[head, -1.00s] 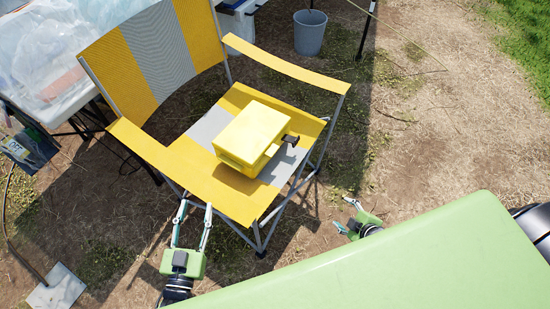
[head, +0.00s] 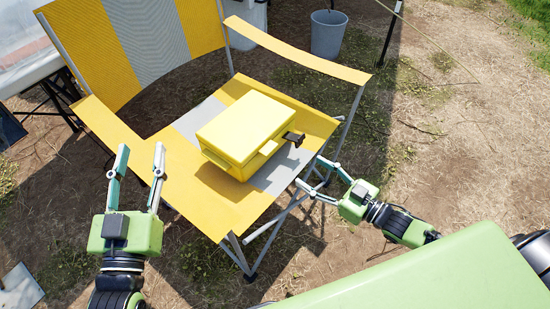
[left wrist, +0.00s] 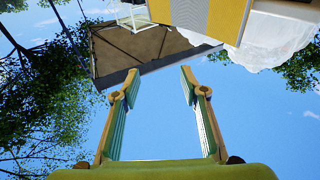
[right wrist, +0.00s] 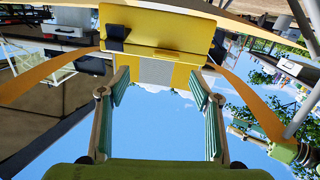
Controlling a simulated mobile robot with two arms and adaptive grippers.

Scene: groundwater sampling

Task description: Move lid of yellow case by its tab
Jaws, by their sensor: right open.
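The yellow case (head: 240,128) sits closed on the seat of the folding chair. A small dark tab (head: 293,138) sticks out from its right side, and a yellow latch-like piece (head: 262,155) shows on its front. My right gripper (head: 309,174) is open and empty, just in front of the seat's right edge, near the dark tab but apart from it. In the right wrist view the case (right wrist: 165,28) fills the top, beyond the open fingers (right wrist: 158,80). My left gripper (head: 140,150) is open and empty by the chair's left armrest; its open fingers also show in the left wrist view (left wrist: 158,75).
The yellow and grey folding chair (head: 100,120) has armrests on both sides, the right one (head: 300,52) rising behind the case. A grey bucket (head: 328,33) stands behind. A table edge (head: 25,60) is at the left. Dry ground at the right is open.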

